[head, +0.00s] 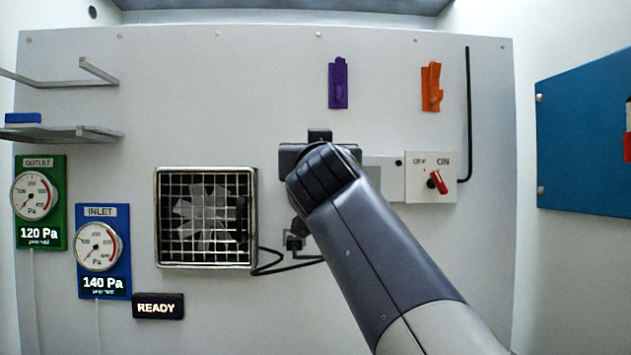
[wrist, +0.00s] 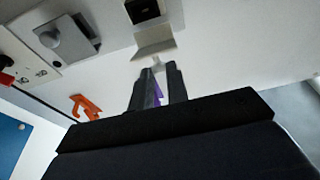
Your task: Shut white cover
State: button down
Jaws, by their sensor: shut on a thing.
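The white cover (wrist: 155,48) shows in the wrist view as a small pale flap. It stands beside a dark square opening (wrist: 143,10) in the panel, which is uncovered. My gripper (wrist: 153,68) is shut on the edge of the cover, its fingertips close together there. In the head view my gripper (head: 320,150) is in front of the panel, and my arm hides the cover and the opening.
A grey box (head: 383,175) and an ON/OFF switch with a red handle (head: 437,182) are close on the right. Purple (head: 338,82) and orange (head: 431,86) clips hang above. A caged fan (head: 206,218) is on the left, with cables below my gripper.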

notch_tip(320, 180, down, 4)
jog(key=t+b, duration=0.4)
jog(key=b, duration=0.9)
jog(key=shift+r+b, duration=0.2)
jog(key=shift+b, duration=0.2)
jog(key=shift+t+b, duration=0.3)
jog(key=shift+b, duration=0.25)
